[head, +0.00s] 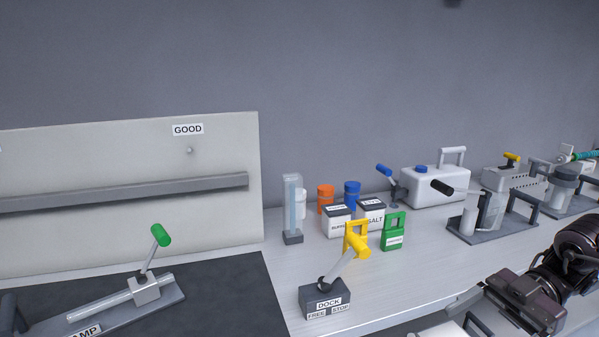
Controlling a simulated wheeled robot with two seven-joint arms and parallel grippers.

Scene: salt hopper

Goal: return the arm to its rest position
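My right arm (525,298), dark and jointed, comes in at the lower right and hangs over the front edge of the bench. No bench object visibly touches this arm. My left arm and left gripper are not in view.
A GOOD board (100,165) stands left.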

